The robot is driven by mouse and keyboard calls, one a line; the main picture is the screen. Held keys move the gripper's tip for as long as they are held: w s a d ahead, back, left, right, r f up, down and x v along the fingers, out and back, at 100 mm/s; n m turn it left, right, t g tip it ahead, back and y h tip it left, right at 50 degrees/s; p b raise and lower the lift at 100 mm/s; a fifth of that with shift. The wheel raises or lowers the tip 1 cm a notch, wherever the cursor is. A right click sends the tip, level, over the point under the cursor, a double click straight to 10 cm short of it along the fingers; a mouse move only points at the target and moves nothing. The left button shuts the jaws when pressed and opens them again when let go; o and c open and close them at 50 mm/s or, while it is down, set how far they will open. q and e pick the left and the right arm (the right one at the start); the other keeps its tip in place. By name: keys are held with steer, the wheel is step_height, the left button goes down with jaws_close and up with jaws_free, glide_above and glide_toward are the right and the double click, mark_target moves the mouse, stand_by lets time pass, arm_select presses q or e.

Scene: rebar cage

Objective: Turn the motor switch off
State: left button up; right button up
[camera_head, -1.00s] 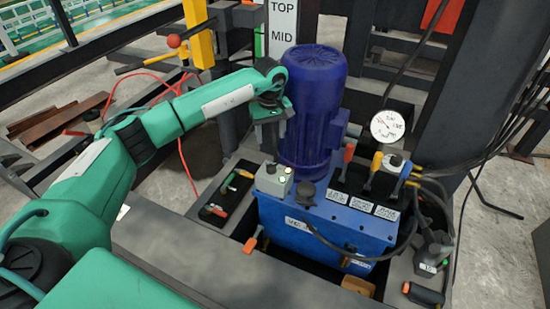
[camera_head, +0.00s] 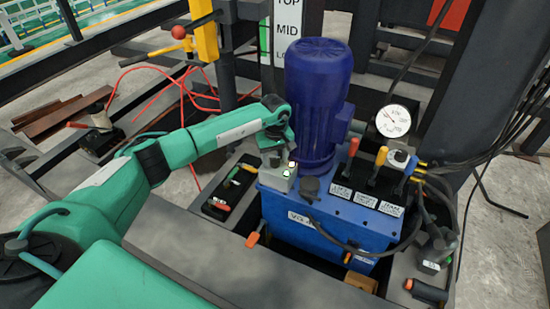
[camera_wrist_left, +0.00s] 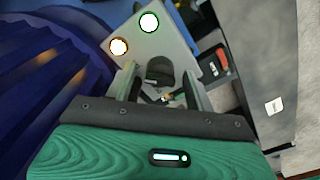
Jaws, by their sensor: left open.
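The motor switch is a black knob (camera_wrist_left: 159,74) on a small grey control box (camera_wrist_left: 150,42), which carries two lit round lamps, one green-ringed (camera_wrist_left: 149,22) and one orange-ringed (camera_wrist_left: 119,47). In the head view the grey box (camera_head: 278,179) sits at the left corner of the blue power unit, beside the blue motor (camera_head: 318,105). My left gripper (camera_head: 275,155) is right above the box and hides the knob there. In the left wrist view its open fingers (camera_wrist_left: 163,88) stand on either side of the knob; contact cannot be told. My right gripper is not in view.
The blue tank (camera_head: 325,225) carries several levers and labels, a pressure gauge (camera_head: 393,121) and black hoses on the right. An orange-handled tool (camera_head: 253,239) lies before it. A tray (camera_head: 230,187) with coloured-handled tools is left of the box. Dark frame beams surround the unit.

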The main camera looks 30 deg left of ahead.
arm_select(q)
steer(key=c, duration=1)
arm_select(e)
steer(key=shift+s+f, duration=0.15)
